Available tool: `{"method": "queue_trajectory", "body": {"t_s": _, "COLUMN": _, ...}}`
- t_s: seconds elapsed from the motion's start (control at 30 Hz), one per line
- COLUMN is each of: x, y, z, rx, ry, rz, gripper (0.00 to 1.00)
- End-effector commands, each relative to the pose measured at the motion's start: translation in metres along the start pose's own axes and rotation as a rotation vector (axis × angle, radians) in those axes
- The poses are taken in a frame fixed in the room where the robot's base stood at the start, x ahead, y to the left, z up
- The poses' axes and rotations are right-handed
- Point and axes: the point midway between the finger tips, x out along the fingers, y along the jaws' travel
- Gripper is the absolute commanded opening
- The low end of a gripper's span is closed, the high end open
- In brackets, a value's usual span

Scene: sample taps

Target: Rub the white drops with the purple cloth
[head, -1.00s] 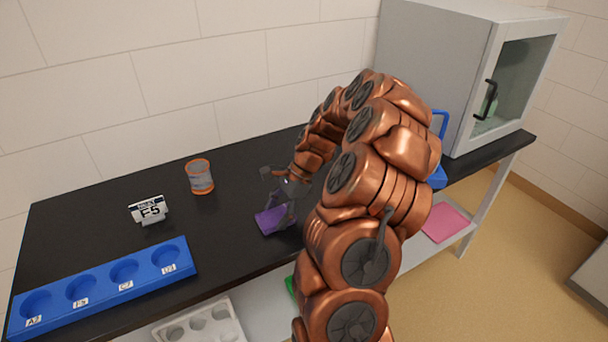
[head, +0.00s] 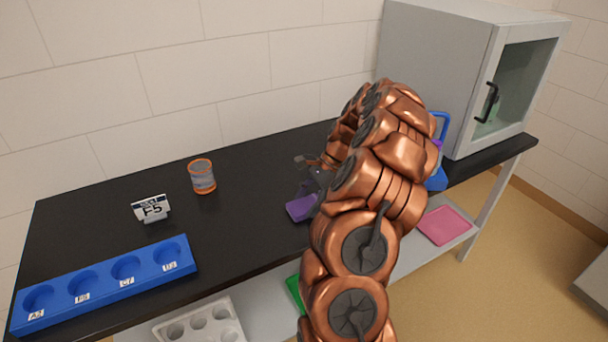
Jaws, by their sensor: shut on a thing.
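The purple cloth (head: 300,208) is at the black bench top, near its front edge and left of my arm. My gripper (head: 311,190) is shut on the cloth and holds it low, at or just above the surface. My copper arm hides part of the gripper and the bench to the right of it. I see no white drops; any drops there may be hidden behind my arm or under the cloth.
On the black bench (head: 110,216) stand an orange-rimmed jar (head: 202,177), an F5 sign (head: 151,209) and a blue rack (head: 105,283) with several wells. A grey cabinet (head: 437,70) stands at the right, beside a partly hidden blue object (head: 438,180).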

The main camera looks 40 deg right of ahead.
Motion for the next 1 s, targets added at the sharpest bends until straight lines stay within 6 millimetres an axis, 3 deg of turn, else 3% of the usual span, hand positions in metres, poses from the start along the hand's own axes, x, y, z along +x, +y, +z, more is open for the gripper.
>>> {"method": "queue_trajectory", "body": {"t_s": 0.1, "x": -0.02, "y": -0.001, "z": 0.015, "rx": -0.005, "ry": 0.003, "rz": -0.003, "gripper": 0.34}}
{"method": "queue_trajectory", "body": {"t_s": 0.6, "x": -0.054, "y": -0.001, "z": 0.042, "rx": -0.01, "ry": 0.001, "rz": 0.004, "gripper": 0.34}}
{"method": "queue_trajectory", "body": {"t_s": 1.0, "x": -0.064, "y": -0.002, "z": 0.05, "rx": -0.012, "ry": 0.001, "rz": 0.006, "gripper": 0.34}}
